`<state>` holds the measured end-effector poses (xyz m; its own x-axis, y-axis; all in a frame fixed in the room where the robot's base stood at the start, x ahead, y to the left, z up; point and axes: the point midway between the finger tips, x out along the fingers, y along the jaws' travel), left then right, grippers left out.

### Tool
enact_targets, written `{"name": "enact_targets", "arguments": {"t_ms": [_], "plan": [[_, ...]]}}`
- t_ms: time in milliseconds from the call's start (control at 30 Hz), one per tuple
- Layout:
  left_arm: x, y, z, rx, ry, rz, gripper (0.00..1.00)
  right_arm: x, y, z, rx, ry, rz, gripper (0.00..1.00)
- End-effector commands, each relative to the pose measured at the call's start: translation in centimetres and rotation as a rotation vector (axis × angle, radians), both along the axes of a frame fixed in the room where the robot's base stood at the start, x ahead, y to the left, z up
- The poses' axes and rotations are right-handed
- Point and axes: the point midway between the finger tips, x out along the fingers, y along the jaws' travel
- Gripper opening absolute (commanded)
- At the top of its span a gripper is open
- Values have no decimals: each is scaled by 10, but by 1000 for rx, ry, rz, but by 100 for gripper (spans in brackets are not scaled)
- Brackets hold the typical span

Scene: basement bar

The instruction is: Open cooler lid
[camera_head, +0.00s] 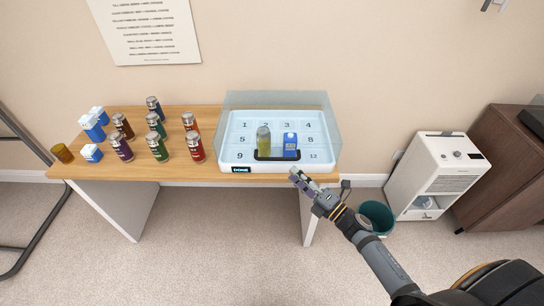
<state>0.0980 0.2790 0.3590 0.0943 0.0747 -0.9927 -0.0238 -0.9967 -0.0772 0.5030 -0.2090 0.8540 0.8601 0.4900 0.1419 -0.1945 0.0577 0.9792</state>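A white, shallow box (230,154) with numbered spots sits on the right part of the wooden table. Clear, see-through panels (252,100) stand around its back and sides; I cannot tell whether this box is the cooler or which part is a lid. A yellow-green can (264,138) and a blue-and-white carton (290,143) stand inside, by a dark oblong at the front. My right gripper (303,182) is just in front of the box's front right, near the table edge, with nothing visible in it. Its finger opening is unclear. My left gripper is out of view.
Several coloured cans (157,147) and blue-and-white cartons (92,127) stand on the left of the table (185,181), with an amber cup (62,153). A teal bin (377,216) and a white appliance (435,172) stand on the floor at right.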

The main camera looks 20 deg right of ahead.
Motion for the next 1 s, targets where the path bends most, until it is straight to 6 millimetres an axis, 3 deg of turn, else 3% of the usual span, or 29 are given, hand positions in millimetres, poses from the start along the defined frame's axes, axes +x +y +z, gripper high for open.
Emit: {"name": "enact_targets", "arguments": {"t_ms": [167, 400, 800, 1000], "plan": [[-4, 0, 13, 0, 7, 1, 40, 33, 18, 11, 7, -3, -2, 36], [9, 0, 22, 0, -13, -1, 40, 71, 39, 14, 6, 0, -3, 36], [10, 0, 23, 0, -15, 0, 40, 81, 46, 13, 4, 3, -1, 36], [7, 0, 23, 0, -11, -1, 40, 81, 46, 13, 4, 3, -1, 11]]}}
